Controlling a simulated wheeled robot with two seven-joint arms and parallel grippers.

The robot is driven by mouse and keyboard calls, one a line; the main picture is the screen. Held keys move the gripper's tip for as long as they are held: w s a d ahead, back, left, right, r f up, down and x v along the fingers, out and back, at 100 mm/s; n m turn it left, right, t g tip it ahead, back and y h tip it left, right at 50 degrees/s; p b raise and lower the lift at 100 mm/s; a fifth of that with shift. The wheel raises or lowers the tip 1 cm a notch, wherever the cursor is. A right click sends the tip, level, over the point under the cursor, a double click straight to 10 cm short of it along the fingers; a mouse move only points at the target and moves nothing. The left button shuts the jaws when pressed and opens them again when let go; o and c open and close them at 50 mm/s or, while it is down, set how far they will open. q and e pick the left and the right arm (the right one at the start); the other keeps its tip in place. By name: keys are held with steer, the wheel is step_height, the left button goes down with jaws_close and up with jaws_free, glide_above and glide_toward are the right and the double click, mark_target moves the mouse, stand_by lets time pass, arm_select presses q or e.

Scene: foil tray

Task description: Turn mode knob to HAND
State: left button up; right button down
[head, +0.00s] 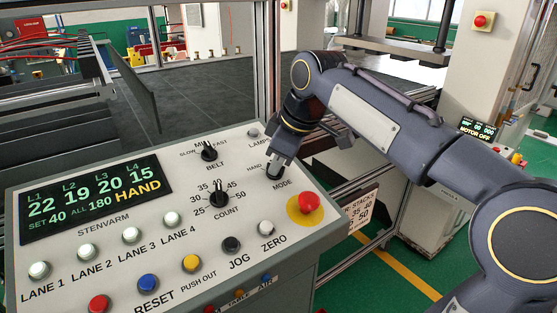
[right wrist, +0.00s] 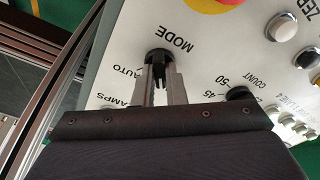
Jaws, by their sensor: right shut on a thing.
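The mode knob (right wrist: 157,55) is a black knob above the MODE label on the sloped control panel (head: 120,262). My right gripper (head: 277,170) reaches down to it from above and hides most of it in the head view. In the right wrist view, its two fingers (right wrist: 159,80) are shut on the knob, one on each side. The HAND label (head: 254,168) shows left of the gripper; the AUTO label (right wrist: 128,71) shows in the wrist view. The knob's pointing direction is hard to tell. The display (head: 95,198) reads HAND in yellow. My left gripper is not in view.
A red mushroom button (head: 308,203) on a yellow disc sits close to the knob. The count knob (head: 219,196), belt knob (head: 209,151) and several push buttons spread across the panel. A metal frame post stands behind the panel.

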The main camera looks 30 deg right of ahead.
steer(key=c, duration=1.5)
jaws_free()
steer(key=shift+r, duration=0.1)
steer(key=v, duration=0.7)
steer(key=shift+s+r, duration=0.2)
steer(key=shift+r, duration=0.1)
steer(key=shift+f, duration=0.1)
